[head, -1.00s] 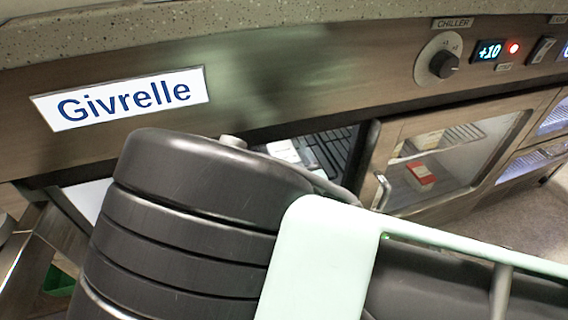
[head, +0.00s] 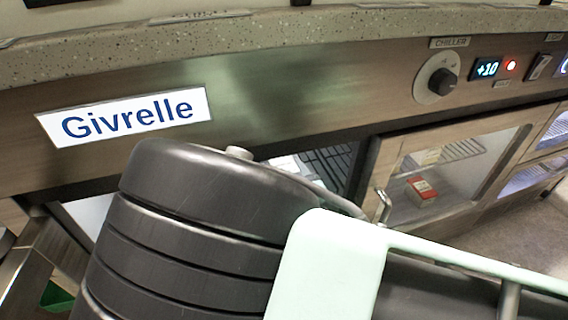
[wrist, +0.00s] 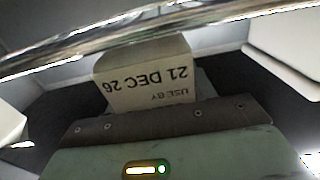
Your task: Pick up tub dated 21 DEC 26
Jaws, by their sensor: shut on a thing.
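The tub dated 21 DEC 26 (wrist: 148,82) shows in the wrist view as a pale box. Its "USE BY 21 DEC 26" print appears upside down. My gripper (wrist: 158,120), with a dark edge and a pale green body, is right at the tub and shut on it. The tub's lower part is hidden behind the gripper. In the head view my arm covers the middle, and neither my gripper nor this tub can be made out.
A shiny metal bar (wrist: 150,42) crosses the wrist view close by. Pale boxes stand to the left (wrist: 8,122) and right (wrist: 285,72). In the head view a wooden glass-fronted door (head: 398,150) and the counter front with a Givrelle sign (head: 125,116) border the dark opening.

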